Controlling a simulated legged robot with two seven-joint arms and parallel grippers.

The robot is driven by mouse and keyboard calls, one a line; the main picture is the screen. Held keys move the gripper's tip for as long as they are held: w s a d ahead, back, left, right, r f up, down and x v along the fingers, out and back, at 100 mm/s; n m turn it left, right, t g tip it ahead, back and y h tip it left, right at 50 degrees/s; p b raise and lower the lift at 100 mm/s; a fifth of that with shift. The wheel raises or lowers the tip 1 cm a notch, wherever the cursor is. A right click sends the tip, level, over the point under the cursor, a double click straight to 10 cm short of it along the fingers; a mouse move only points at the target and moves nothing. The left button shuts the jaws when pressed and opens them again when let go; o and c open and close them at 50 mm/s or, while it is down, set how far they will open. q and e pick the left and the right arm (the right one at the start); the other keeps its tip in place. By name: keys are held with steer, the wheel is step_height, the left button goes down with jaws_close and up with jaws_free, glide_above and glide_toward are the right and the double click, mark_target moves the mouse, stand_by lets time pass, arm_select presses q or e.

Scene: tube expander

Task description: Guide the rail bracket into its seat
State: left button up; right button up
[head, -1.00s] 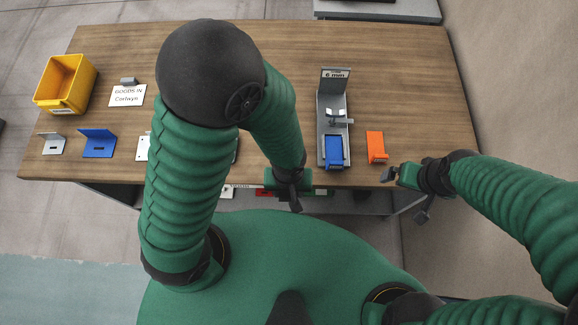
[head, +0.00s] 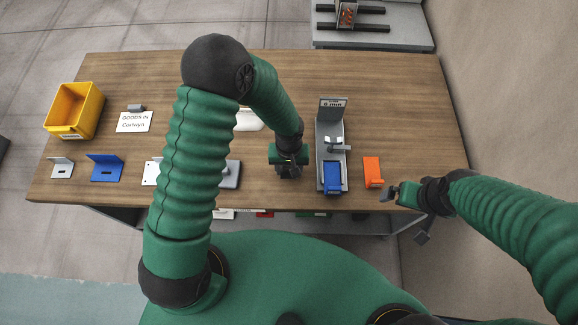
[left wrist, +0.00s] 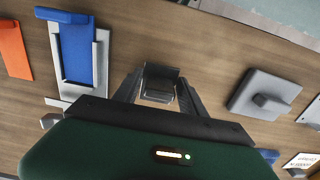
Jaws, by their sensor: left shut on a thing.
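My left gripper (head: 288,172) is over the table's front part, just left of the grey fixture (head: 320,140). In the left wrist view its fingers (left wrist: 160,90) are shut on a small grey metal piece, which looks like the rail bracket (left wrist: 160,80). In the head view the gripper hides this piece. The fixture is a long grey channel with a sign at its back, a small metal part midway and a blue block (head: 332,176) at its front end. I cannot tell which part is the seat. My right gripper (head: 406,214) is open and empty near the table's front right edge.
An orange bracket (head: 372,171) stands right of the fixture. A grey block (head: 231,175), a blue bracket (head: 105,167), a silver bracket (head: 61,167) and a yellow bin (head: 75,110) are to the left. The back middle of the wooden table (head: 280,75) is clear.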

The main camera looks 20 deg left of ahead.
arm_select(q)
steer(key=f, duration=0.1)
steer(key=w+f+p, duration=0.1)
steer(key=f, duration=0.1)
steer(key=shift+a, duration=0.15)
steer(key=shift+f, duration=0.3)
steer(key=o, duration=1.5)
